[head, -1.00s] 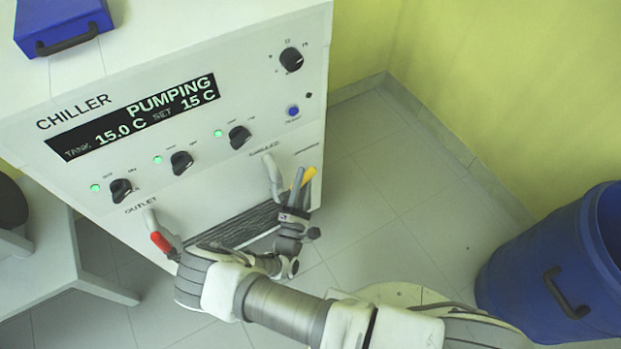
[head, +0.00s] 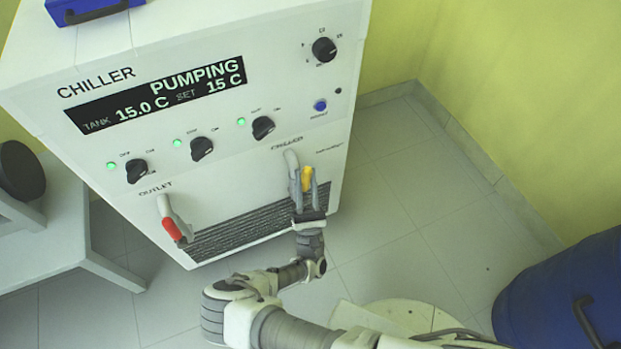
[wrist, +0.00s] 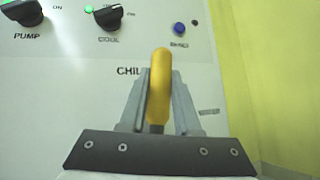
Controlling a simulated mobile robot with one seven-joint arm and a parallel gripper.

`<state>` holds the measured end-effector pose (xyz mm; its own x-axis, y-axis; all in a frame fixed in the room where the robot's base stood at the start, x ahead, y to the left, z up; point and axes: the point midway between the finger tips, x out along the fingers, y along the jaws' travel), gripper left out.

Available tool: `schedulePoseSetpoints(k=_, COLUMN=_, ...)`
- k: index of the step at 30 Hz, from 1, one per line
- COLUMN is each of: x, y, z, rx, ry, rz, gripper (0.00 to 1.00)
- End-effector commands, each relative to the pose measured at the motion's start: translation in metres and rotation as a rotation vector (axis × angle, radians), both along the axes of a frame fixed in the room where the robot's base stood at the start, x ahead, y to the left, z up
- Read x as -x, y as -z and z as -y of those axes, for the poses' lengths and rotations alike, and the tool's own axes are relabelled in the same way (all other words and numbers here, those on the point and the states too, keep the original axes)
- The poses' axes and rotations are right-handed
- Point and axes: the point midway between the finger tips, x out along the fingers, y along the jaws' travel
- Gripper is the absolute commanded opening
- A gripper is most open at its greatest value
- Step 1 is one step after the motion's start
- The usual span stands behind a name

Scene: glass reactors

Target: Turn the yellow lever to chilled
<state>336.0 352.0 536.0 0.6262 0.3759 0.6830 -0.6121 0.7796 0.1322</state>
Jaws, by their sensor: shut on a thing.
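The yellow lever (head: 307,179) is on the front of the chiller, below the "CHILLED" label and beside its pale grey pipe stub. A smaller label to its right is too small to read. My gripper (head: 306,186) reaches it from below, with one finger on each side of the yellow handle, and is shut on it. In the wrist view the lever (wrist: 158,85) stands between the two grey fingers of my gripper (wrist: 160,100), below the panel knobs. The lever's pivot is hidden there.
The white chiller (head: 225,205) also carries a red-handled outlet lever (head: 172,229), black knobs (head: 263,127) and a blue button (head: 320,105). Its display (head: 160,95) reads PUMPING. A blue bin (head: 560,295) stands at the right.

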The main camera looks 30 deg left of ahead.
Motion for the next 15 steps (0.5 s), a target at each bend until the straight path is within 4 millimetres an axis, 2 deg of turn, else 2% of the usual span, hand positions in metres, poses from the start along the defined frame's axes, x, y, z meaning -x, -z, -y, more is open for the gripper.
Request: schedulePoseSetpoints(k=15, x=0.0038, y=-0.0008, z=-0.0054, rx=0.043, ry=-0.005, rz=0.049, gripper=0.00)
